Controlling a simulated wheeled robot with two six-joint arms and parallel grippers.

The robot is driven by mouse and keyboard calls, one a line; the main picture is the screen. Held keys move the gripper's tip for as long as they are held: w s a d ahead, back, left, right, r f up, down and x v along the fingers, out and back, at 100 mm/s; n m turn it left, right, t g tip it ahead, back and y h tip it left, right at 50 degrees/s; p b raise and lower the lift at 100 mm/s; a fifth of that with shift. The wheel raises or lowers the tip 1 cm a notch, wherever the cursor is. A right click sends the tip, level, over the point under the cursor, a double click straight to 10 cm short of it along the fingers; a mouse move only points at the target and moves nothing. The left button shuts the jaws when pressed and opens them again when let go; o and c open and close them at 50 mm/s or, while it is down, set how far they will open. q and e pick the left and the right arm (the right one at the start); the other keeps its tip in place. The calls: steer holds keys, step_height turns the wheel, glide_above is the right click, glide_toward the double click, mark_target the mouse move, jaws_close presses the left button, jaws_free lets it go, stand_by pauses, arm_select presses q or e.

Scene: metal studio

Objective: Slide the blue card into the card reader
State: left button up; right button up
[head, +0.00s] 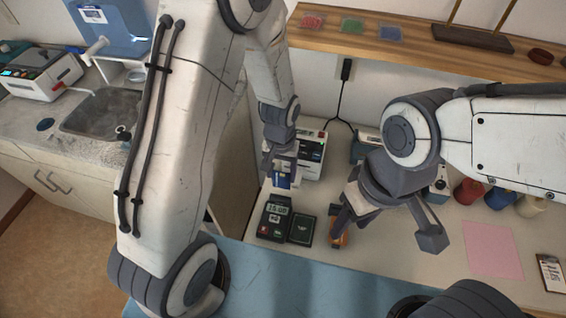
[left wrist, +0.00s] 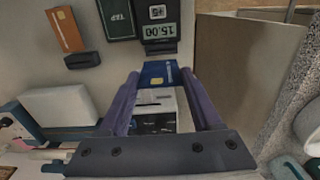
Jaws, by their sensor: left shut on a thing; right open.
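My left gripper (head: 281,172) is shut on the blue card (head: 282,182), which is held above the counter behind the card reader (head: 273,218). In the left wrist view the blue card (left wrist: 158,73), with a gold chip, sits between the fingertips (left wrist: 158,84). The dark card reader (left wrist: 158,22) shows 15.00 and lies just past the card's edge, apart from it in the picture; the height between them is unclear. My right gripper (head: 388,226) is open and empty, right of the reader.
A dark TAP pad (head: 301,230) lies beside the reader, then an orange card (left wrist: 66,28). A white machine (head: 310,158) stands behind my left gripper. Coloured cups (head: 468,191) and a pink sheet (head: 493,249) are to the right. A wooden shelf (head: 400,45) runs above the counter.

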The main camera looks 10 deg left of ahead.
mark_target(280, 183)
arm_select(q)
steer(key=shift+a+f+b, duration=0.2)
steer(key=shift+f+b, duration=0.55)
steer(key=shift+f, duration=0.15)
step_height(280, 183, down, 3)
steer(key=b, duration=0.2)
steer(key=shift+f+b, duration=0.1)
steer(key=shift+b, duration=0.3)
steer(key=shift+f+b, duration=1.15)
steer(key=shift+f, duration=0.65)
stand_by(0.4)
steer(key=o, duration=1.4)
steer(key=shift+c, duration=0.2)
step_height(280, 183, up, 10)
steer(key=shift+r, duration=0.25)
steer(key=shift+s+d, duration=0.1)
